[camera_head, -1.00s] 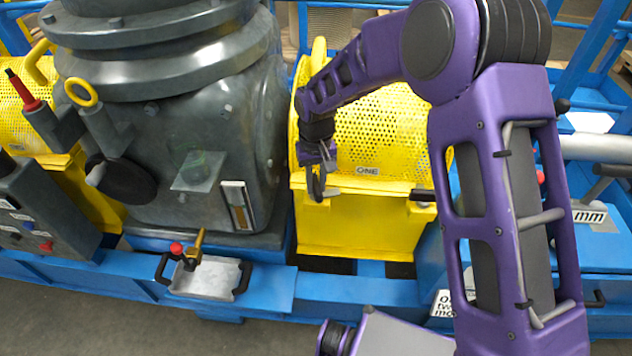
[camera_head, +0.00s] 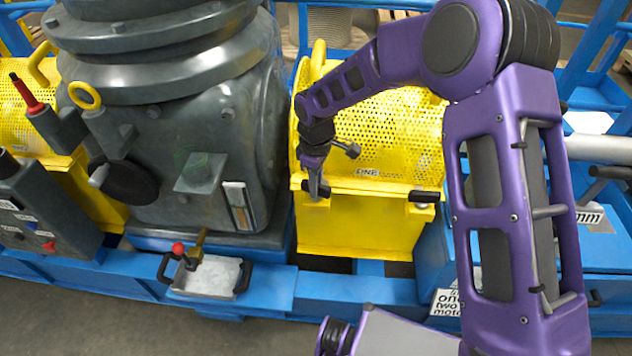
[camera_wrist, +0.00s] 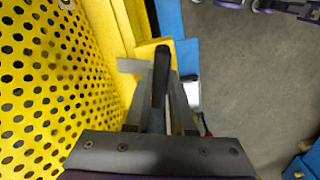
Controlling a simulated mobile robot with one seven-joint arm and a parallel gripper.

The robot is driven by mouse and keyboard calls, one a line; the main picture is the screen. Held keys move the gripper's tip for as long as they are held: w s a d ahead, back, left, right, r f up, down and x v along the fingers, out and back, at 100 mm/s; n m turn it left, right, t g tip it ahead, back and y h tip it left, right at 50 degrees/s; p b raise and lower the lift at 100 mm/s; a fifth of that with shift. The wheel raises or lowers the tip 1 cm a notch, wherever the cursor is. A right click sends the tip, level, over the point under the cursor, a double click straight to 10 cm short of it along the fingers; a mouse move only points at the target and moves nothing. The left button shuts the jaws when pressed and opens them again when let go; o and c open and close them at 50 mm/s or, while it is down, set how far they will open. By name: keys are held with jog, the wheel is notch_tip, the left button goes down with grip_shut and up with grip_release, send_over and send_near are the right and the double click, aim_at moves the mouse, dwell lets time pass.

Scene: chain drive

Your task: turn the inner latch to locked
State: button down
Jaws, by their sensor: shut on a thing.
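The yellow perforated guard (camera_head: 385,145) stands right of the grey machine housing, with latches along its front lip. My gripper (camera_head: 318,186) is at the lip's left end, pointing down over the latch there. In the wrist view my gripper (camera_wrist: 162,90) has its grey fingers on both sides of a black latch handle (camera_wrist: 160,72), shut on it. The handle points away from the wrist, beside the yellow lip. In the head view the gripper mostly hides this latch. The other latch (camera_head: 425,196), with a black handle lying sideways, is at the lip's right end.
A grey tray (camera_head: 208,278) with black handles and a red-knobbed brass part sits on the blue frame (camera_head: 350,296) at lower left. The grey housing (camera_head: 200,150) is close left of my gripper. Open floor (camera_wrist: 245,80) shows in the wrist view.

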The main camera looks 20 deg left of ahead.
jog(key=shift+n+p, duration=0.3)
jog(key=shift+n, duration=1.4)
jog(key=c, duration=0.8)
grip_release()
jog(key=shift+o, duration=0.2)
notch_tip(320, 180, up, 18)
jog(key=p, duration=0.1)
jog(key=shift+f, duration=0.25)
